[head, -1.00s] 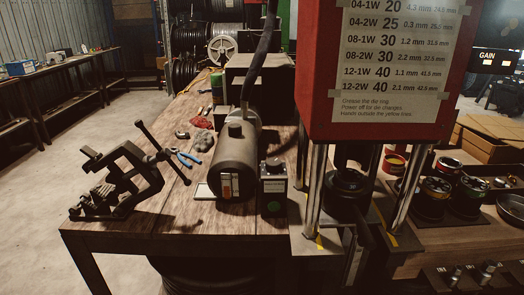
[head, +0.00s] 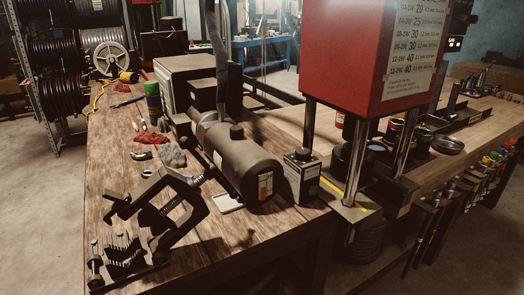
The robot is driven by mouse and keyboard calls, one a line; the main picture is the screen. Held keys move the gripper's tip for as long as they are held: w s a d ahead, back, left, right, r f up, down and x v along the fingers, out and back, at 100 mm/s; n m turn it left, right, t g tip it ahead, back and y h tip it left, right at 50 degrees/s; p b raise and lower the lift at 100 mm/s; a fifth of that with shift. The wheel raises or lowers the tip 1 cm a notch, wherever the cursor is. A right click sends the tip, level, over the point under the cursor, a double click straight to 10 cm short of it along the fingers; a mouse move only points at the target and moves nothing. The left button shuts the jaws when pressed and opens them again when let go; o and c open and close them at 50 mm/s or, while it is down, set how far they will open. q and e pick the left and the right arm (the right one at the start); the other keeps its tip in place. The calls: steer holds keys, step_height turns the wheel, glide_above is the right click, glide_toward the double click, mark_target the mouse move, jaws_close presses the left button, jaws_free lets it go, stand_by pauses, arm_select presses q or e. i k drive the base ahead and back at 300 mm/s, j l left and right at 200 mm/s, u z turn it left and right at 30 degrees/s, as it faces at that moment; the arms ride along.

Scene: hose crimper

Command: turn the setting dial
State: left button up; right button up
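The red hose crimper (head: 335,60) stands at the right of the bench in the head view, with a taped settings chart (head: 412,50) on its face. Its steel posts and dark die ring (head: 343,160) show below. A small dark box (head: 302,178) with a round black knob (head: 302,155) on top and a green mark on its front stands left of the crimper. I cannot tell whether this knob is the setting dial. Neither of my grippers is in view.
A dark motor-like cylinder (head: 243,165) lies beside the box. Coloured-handled tools (head: 485,170) hang along the right bench's edge. Open floor (head: 40,220) lies to the left.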

mark_target(302, 153)
steer(key=k+j, duration=0.1)
steer(key=j, duration=0.85)
steer(key=k+j, duration=0.15)
steer(key=j, duration=0.3)
steer(key=k+j, duration=0.1)
steer(key=j, duration=0.35)
